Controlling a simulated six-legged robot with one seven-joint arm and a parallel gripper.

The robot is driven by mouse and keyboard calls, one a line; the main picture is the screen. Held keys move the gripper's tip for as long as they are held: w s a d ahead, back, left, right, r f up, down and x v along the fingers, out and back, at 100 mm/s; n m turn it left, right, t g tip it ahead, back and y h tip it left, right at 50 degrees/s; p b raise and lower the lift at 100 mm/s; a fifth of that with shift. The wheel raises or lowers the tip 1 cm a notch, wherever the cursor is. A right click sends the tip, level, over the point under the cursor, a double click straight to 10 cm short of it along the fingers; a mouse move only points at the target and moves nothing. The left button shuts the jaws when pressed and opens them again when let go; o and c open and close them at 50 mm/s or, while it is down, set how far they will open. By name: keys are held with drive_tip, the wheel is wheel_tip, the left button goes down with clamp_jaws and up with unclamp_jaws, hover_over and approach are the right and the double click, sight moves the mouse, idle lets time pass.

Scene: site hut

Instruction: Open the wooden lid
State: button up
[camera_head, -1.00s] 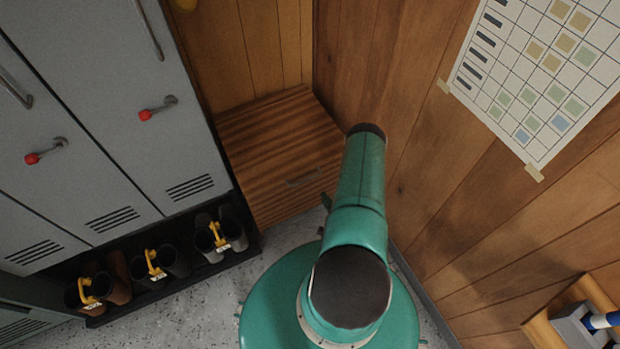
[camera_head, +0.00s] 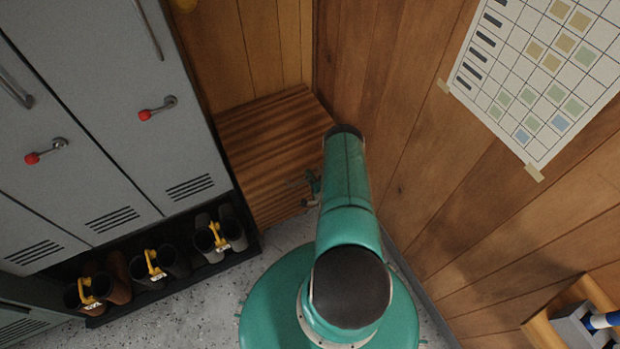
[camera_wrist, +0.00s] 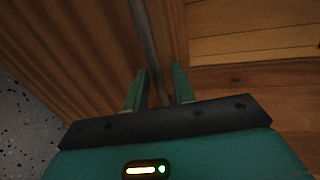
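A striped brown wooden box (camera_head: 246,190) stands in the corner, and its wooden lid (camera_head: 268,122) lies flat on top, closed. A thin grey metal handle (camera_head: 294,184) is on its front face, and it shows as a long bar in the wrist view (camera_wrist: 146,38). My gripper (camera_head: 309,190) is at the front of the box by the right end of the handle, partly hidden by my arm. In the wrist view its two green fingers (camera_wrist: 160,88) are apart, with the bar running between them. I cannot tell whether either finger touches the bar.
Grey lockers (camera_head: 90,110) with red-knobbed levers stand at the left. Several boots with yellow tags sit on a low black rack (camera_head: 180,284) below. A plank wall (camera_head: 420,170) with a chart (camera_head: 540,75) is close on the right. Speckled floor (camera_head: 205,310) is open in front.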

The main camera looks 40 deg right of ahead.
clamp_jaws()
